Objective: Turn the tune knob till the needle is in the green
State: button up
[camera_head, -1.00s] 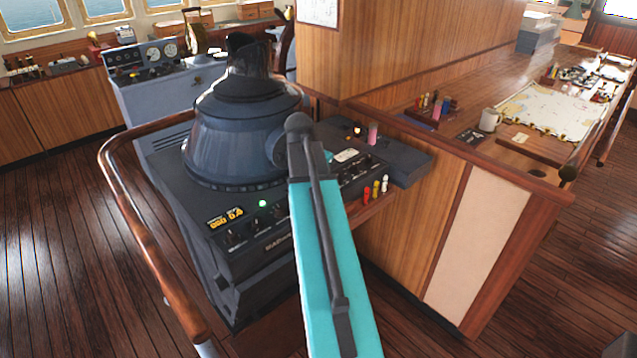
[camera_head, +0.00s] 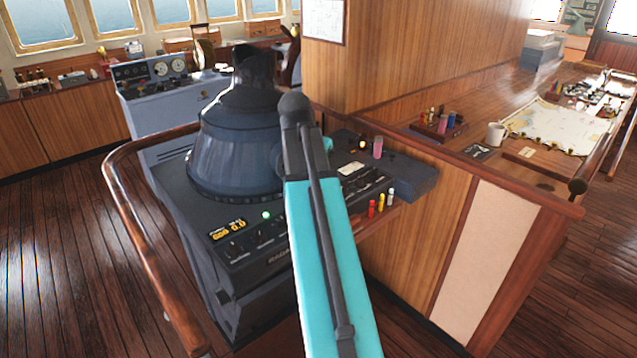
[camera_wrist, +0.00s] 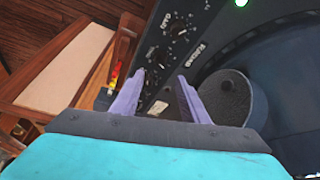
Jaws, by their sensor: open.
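The radar console (camera_head: 250,262) has a row of small dark knobs along its front panel. In the wrist view two black knobs show on this panel, an upper knob (camera_wrist: 179,30) beside a label like "GAIN" and a lower knob (camera_wrist: 160,57) beside a label too blurred to read surely. I cannot tell for certain which is the tune knob. No needle or green band can be made out. My gripper (camera_wrist: 158,88) is open and empty, its two purple fingers pointing towards the panel just short of the lower knob. In the head view my arm hides it.
A large dark viewing hood (camera_head: 235,150) rises from the console. A wooden handrail (camera_head: 145,255) curves round the left side. Coloured pegs (camera_head: 381,202) stand at the right.

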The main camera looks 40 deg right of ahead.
jog(key=shift+b+v, duration=0.35)
jog(key=shift+v, duration=1.4)
jog(key=shift+s+f, duration=0.1)
jog(key=shift+f, duration=0.05)
